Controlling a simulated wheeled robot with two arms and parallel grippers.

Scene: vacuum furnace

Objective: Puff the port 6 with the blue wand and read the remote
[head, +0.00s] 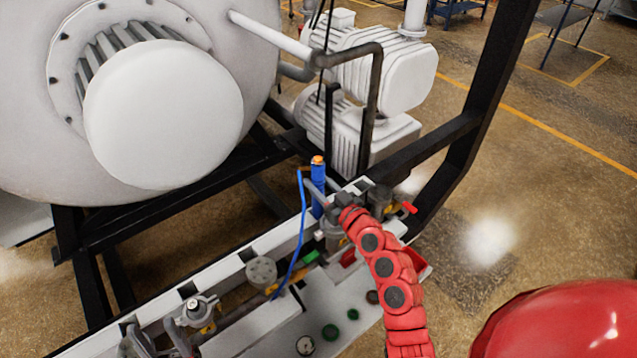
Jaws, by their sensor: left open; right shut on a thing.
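The blue wand (319,190) stands nearly upright, with an orange end on top and a thin blue hose (302,225) hanging from it. My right gripper (333,208) is shut on the wand, above the row of grey fittings. The wand's lower end is hidden among the gripper and fittings, so I cannot tell whether it touches a port. Grey port fittings show along the rail, one round-topped (261,270) and one nearer (200,308). No port number is legible, so I cannot tell which is port 6. I cannot make out the remote. My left gripper is not in view.
A large white furnace vessel (165,115) fills the upper left, on a black frame (175,215). White pumps (375,75) stand behind the wand. A red-handled valve (408,207) is right of the gripper. A white tray (345,290) holds small round parts. Open floor lies right.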

